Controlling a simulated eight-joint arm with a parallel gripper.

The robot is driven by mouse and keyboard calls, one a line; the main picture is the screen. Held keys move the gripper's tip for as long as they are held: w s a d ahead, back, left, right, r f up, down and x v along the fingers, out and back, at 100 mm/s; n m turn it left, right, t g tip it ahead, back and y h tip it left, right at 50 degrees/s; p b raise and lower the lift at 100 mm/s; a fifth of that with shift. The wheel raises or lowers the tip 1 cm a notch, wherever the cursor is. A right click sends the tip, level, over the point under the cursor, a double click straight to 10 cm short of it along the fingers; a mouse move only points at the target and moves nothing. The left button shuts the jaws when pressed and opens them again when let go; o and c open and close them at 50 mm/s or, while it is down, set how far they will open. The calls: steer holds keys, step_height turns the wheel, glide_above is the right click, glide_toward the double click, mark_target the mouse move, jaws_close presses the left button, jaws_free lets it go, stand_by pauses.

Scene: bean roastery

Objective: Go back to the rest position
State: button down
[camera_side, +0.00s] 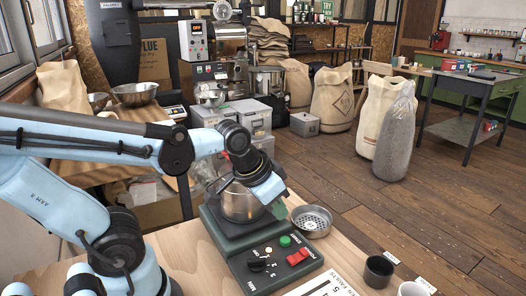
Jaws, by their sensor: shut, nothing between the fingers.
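My light blue arm reaches in from the left. My gripper (278,209) hangs at its end, pointing down, at the right side of a metal pot (238,204). It is shut and holds nothing; the fingers are small and partly hidden. The pot stands on a dark green device (262,258) with a red switch, a green button and a black knob. My wrist covers part of the pot, and I cannot tell whether the gripper touches it.
A perforated metal dish (311,219) lies right of the device. A dark cup (378,271) and a white cup (412,289) stand at the front right of the wooden table. A printed sheet (325,286) lies at the front edge. Sacks (333,98) stand on the floor behind.

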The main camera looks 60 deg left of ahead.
steer(key=shift+s+d+r+t, duration=0.2)
steer(key=shift+r+t, duration=0.3)
steer(key=shift+t, duration=0.4)
stand_by(7.1)
